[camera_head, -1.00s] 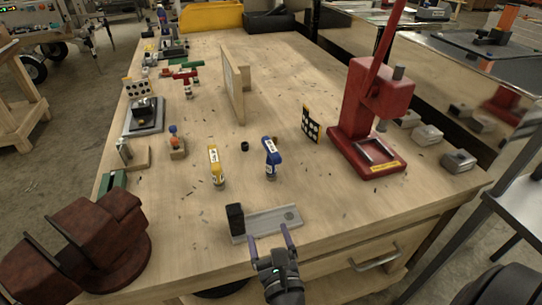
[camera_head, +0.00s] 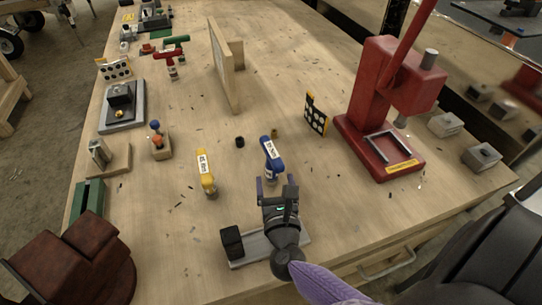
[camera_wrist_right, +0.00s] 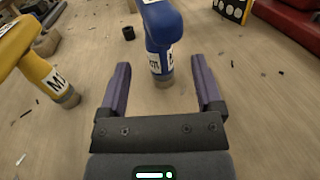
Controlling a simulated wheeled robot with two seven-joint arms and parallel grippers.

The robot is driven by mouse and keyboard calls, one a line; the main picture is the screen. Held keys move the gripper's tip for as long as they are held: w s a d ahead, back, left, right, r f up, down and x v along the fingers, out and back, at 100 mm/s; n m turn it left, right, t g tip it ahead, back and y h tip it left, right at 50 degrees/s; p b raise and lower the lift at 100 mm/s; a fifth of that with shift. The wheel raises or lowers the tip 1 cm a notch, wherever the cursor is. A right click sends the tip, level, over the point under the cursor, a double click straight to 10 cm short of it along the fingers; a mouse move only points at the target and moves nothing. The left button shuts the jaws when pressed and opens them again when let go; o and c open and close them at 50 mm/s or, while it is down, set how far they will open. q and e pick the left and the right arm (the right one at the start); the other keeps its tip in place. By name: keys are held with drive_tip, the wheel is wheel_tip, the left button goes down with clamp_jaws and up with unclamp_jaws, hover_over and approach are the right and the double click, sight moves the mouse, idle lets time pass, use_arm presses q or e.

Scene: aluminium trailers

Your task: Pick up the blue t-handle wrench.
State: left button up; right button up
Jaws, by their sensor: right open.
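The blue t-handle wrench (camera_head: 271,157) stands upright on the wooden workbench, its handle at the top with a white label. My right gripper (camera_head: 275,184) is open just in front of it, with its purple fingers pointing at it. In the right wrist view the blue wrench (camera_wrist_right: 158,50) stands ahead, centred between the open fingers (camera_wrist_right: 160,82). Its lower end shows near the fingertips, and the top of its handle is cut off by the frame edge. I cannot tell whether the fingers touch it. My left gripper is not in view.
A yellow t-handle wrench (camera_head: 206,175) stands left of the blue one. A grey plate with a black block (camera_head: 232,242) lies under my right wrist. A red press (camera_head: 380,110) stands at the right, and a dotted board (camera_head: 316,114) behind. A small black cylinder (camera_head: 240,142) sits between.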

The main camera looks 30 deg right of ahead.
drive_tip(key=x, duration=0.6)
drive_tip(key=shift+a, duration=0.1)
drive_tip(key=shift+r, duration=0.1)
clamp_jaws()
